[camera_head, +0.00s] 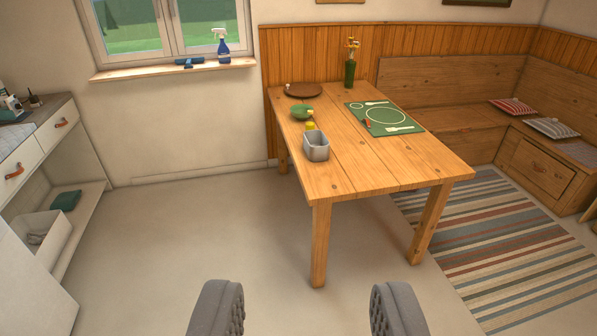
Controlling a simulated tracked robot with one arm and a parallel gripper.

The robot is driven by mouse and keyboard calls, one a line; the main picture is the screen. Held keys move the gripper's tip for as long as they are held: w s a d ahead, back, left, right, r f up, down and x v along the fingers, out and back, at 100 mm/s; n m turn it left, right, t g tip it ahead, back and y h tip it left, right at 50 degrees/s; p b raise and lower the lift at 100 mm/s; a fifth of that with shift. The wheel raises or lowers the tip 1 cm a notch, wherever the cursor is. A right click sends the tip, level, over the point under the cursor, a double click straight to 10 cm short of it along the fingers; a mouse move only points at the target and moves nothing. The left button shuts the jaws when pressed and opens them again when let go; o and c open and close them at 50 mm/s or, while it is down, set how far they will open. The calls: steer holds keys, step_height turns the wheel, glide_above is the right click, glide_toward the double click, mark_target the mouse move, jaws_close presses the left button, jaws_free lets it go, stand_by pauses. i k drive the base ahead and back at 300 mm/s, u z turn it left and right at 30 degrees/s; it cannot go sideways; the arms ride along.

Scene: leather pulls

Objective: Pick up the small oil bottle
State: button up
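My gripper (306,312) shows as two grey ridged fingers at the bottom edge, wide apart with only floor between them, so it is open and empty. It is well short of the wooden table. I cannot tell for sure which thing is the small oil bottle. A small dark item (35,101) and a whitish container (13,104) stand on the left cabinet top, too small to make out.
The left cabinet (45,128) has leather pulls. A blue spray bottle (223,48) stands on the windowsill. Floor between is clear.

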mark_target(310, 122)
steer(key=u, duration=0.05)
steer(key=i, duration=3.55)
steer(key=z, duration=0.2)
